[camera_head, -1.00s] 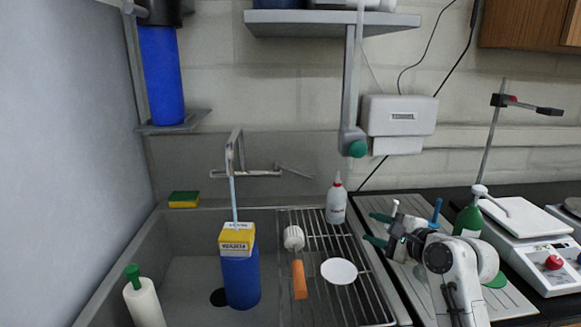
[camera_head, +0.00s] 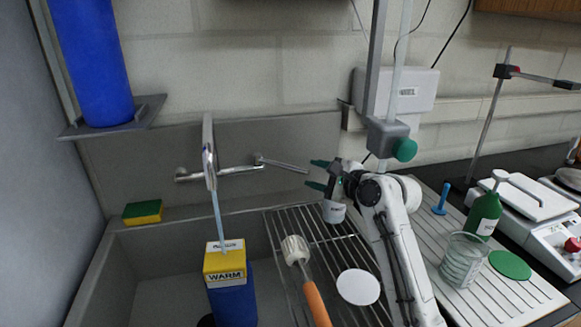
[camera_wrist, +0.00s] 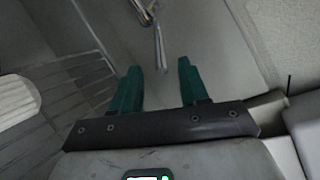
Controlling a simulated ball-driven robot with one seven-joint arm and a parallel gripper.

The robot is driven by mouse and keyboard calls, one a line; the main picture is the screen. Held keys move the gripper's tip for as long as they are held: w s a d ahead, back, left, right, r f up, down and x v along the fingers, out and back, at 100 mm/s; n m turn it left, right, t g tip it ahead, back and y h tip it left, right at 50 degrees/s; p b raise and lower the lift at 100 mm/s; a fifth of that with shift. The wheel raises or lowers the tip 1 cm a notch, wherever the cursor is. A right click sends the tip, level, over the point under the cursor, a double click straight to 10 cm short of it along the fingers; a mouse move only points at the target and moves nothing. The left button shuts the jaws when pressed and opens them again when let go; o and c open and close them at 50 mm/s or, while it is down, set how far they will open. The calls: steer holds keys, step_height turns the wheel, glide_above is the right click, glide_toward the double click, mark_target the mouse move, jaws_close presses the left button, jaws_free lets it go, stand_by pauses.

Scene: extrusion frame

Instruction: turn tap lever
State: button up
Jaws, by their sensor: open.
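The tap (camera_head: 209,155) is a grey wall-mounted fitting above the sink, with a stream of water falling from its spout. Its lever (camera_head: 282,164) is a thin metal bar sticking out to the right from the tap body. My gripper (camera_head: 317,174) is just right of the lever's free end, with its two green fingers pointing left at the lever. In the wrist view, my gripper (camera_wrist: 158,85) is open and empty, and the lever (camera_wrist: 161,48) lies ahead of the gap between the fingers, apart from them.
A blue container with a yellow top marked WARM (camera_head: 228,275) stands under the stream. The wire rack (camera_head: 322,240) holds a brush (camera_head: 310,285) and a white disc (camera_head: 358,287). A bottle (camera_head: 334,212) is partly hidden behind my gripper. A sponge (camera_head: 142,212) lies at the sink's back ledge.

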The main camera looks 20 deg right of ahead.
mark_target(301, 170)
steer(key=x, duration=0.9)
jaws_close()
stand_by(0.4)
